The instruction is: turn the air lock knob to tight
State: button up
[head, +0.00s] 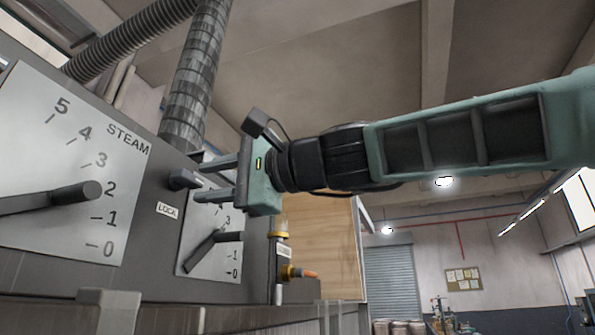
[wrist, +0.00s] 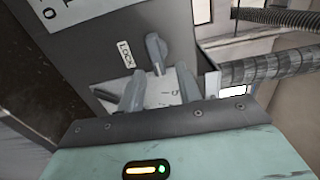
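The air lock knob (head: 184,180) is a small dark lever-shaped knob on the grey panel, just above a white LOCK label (head: 168,209). My gripper (head: 199,180) faces the panel from the right, with its two fingers apart, one higher and one lower than the knob. In the wrist view the knob (wrist: 157,52) lies just ahead of the open fingertips (wrist: 160,73), in the gap between them. The LOCK label (wrist: 125,54) is beside it. The fingers do not appear closed on the knob. No "tight" mark is readable.
A large STEAM dial (head: 35,145) with a dark lever (head: 60,197) is at the left of the panel. A smaller numbered dial (head: 215,262) with its own lever sits below my gripper. A ribbed pipe (head: 196,75) rises behind. Open room lies to the right.

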jog(key=b+v, duration=0.6)
jog(key=v, duration=1)
jog(key=shift+f, duration=0.1)
notch_tip(320, 180, down, 32)
jog(key=w+a+n+g+h, duration=0.2)
jog(key=n+h, duration=0.1)
jog(key=h, duration=0.5)
jog(key=s+d+f+n+g+h, duration=0.1)
jog(key=s+d+f, duration=0.4)
jog(key=f, duration=0.5)
jog(key=s+d+f+n+g+h, duration=0.1)
jog(key=s+d+f+n+h, duration=0.3)
jog(key=f, duration=0.6)
jog(key=s+d+f+n+g+h, duration=0.1)
jog(key=s+d+f+n+h, duration=0.2)
jog(key=s+d+f, duration=0.3)
notch_tip(320, 180, down, 4)
jog(key=shift+r+n+g, duration=0.1)
jog(key=shift+n+g, duration=0.3)
jog(key=shift+s, duration=0.15)
